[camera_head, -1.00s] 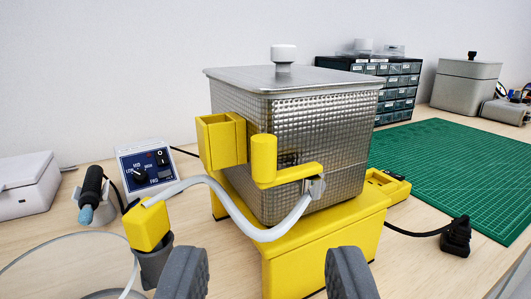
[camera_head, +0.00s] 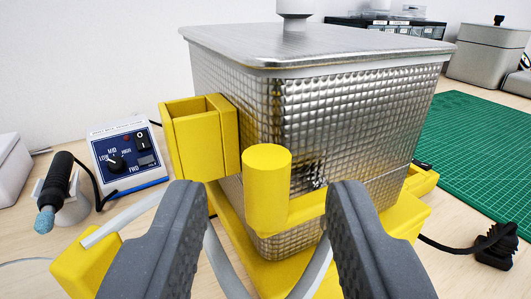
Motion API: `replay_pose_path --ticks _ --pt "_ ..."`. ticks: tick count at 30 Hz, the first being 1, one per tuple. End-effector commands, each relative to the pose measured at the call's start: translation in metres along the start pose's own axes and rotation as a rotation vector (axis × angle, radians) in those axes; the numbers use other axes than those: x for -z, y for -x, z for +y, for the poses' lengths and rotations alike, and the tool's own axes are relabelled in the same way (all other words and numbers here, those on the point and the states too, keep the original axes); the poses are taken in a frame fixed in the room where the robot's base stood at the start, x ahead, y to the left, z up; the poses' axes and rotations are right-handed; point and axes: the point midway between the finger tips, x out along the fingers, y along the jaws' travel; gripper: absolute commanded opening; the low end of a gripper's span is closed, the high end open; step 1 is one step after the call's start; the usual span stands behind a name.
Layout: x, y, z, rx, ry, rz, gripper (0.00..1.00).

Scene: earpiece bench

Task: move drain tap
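The drain tap is a yellow lever with an upright round knob (camera_head: 267,178) and a flat arm running right, low on the front of the metal tank (camera_head: 345,120). My gripper (camera_head: 265,200) is open, with one dark grey finger on each side of the knob. The knob stands between the fingertips with a gap on both sides. The right finger hides the right end of the lever and its pivot. A pale hose (camera_head: 222,262) curves below, partly hidden behind the fingers.
A yellow open box (camera_head: 200,138) is fixed to the tank's left front, close to the knob. A yellow hose block (camera_head: 85,265) is at lower left. A blue control unit (camera_head: 128,155) and a dark handpiece (camera_head: 57,182) stand left. A green mat (camera_head: 480,150) lies right.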

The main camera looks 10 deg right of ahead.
Motion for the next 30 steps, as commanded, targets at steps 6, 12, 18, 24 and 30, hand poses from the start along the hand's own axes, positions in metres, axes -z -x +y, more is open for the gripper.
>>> replay_pose_path --ticks 6,12,18,24,30 --pt "0.0020 -0.0124 -0.0001 0.000 0.000 0.004 0.38" --pt "0.0017 -0.0133 0.0001 0.000 0.000 0.003 0.38" --pt "0.0015 -0.0131 0.0003 -0.001 0.000 0.003 0.07" --pt "0.0015 -0.0130 0.0006 0.000 0.000 0.002 0.00" --pt "0.0024 -0.0118 0.0034 0.025 0.001 0.000 0.00"
